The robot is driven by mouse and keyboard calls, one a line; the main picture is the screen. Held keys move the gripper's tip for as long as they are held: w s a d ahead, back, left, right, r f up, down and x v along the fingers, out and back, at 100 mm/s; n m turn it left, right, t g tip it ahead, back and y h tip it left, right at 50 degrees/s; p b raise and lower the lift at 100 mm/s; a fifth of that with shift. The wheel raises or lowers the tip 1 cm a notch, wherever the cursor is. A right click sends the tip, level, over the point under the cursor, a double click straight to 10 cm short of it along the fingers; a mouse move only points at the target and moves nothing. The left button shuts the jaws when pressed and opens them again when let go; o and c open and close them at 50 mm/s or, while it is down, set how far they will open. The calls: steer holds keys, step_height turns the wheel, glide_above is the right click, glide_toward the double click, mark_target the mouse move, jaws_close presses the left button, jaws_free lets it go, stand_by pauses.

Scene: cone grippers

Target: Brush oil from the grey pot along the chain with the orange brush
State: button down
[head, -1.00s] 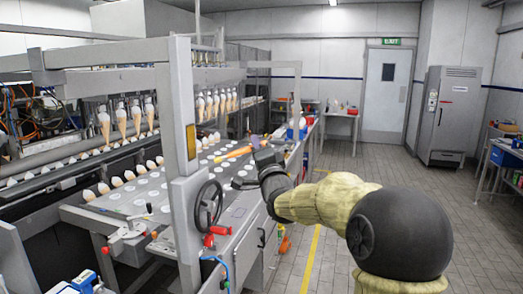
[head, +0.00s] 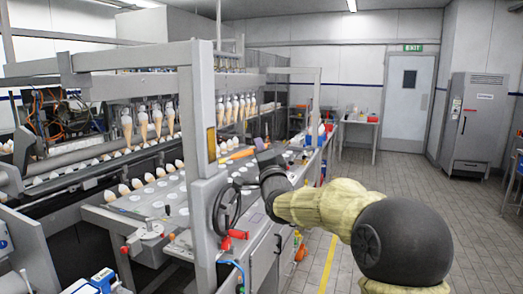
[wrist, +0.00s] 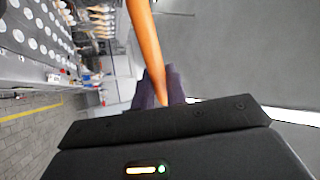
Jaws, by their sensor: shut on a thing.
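The orange brush shows as a long orange handle (wrist: 147,45) in the wrist view, running up out of the top edge. My gripper (wrist: 160,90) is shut on the handle; its dark fingers sit either side of the lower end. In the head view my gripper (head: 258,150) is above the machine's deck, and the orange handle (head: 238,155) points left from it. The bristle end is not clear in either view. I cannot make out the grey pot or the chain for certain.
A cone machine fills the left, with a post (head: 203,130) and a handwheel (head: 227,207) near my arm. Its deck (head: 150,203) has rows of round holes. Cones (head: 143,125) hang above it. Open tiled floor (head: 410,175) lies right, before a grey cabinet (head: 474,125).

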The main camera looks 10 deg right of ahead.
steer(key=shift+w+a, duration=0.5)
steer(key=shift+a, duration=0.2)
stand_by(0.6)
steer(key=shift+d+r+p, duration=0.1)
steer(key=shift+r+p, duration=0.3)
steer(key=shift+r, duration=1.15)
steer(key=shift+f, duration=0.15)
step_height(320, 180, down, 3)
steer(key=b, duration=0.3)
steer(key=shift+b, duration=0.4)
